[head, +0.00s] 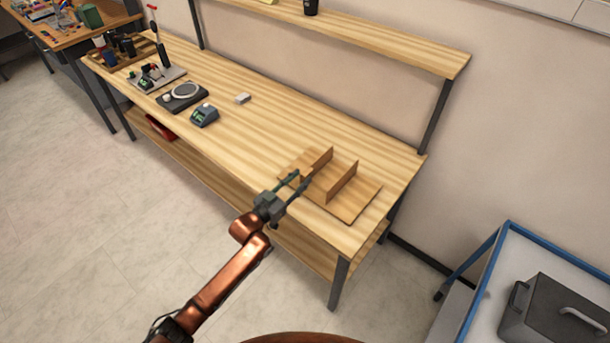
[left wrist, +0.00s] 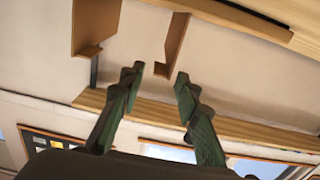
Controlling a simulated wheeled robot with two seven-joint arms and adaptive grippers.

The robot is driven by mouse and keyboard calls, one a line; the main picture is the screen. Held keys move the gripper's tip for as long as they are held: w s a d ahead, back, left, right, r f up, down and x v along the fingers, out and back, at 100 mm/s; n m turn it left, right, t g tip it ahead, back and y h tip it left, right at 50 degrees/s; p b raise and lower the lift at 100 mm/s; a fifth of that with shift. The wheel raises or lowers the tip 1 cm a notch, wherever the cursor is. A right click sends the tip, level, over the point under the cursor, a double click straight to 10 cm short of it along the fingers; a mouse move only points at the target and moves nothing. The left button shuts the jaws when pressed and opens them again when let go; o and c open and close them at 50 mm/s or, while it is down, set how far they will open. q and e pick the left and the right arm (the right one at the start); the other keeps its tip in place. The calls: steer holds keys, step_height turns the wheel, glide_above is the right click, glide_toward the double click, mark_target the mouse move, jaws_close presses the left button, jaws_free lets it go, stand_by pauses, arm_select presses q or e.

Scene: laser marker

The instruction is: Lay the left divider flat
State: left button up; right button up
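Two thin brown wooden dividers stand upright on a flat wooden base (head: 357,206) on the bench. The left divider (head: 320,159) and the right divider (head: 343,180) are roughly parallel in the head view. My left gripper (head: 300,180) is open at the front end of the left divider, with its fingers pointing toward it. Whether it touches the divider I cannot tell. My right gripper is not in view.
The wooden bench (head: 260,130) has a clear stretch left of the base. A small pale block (head: 243,98), a grey-blue device (head: 204,115) and a black scale (head: 182,97) stand further left. A shelf (head: 370,35) runs above the back. A blue-framed cart (head: 480,270) stands at right.

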mark_target(303, 176)
arm_select(q)
steer(key=shift+x, duration=1.6)
jaws_close()
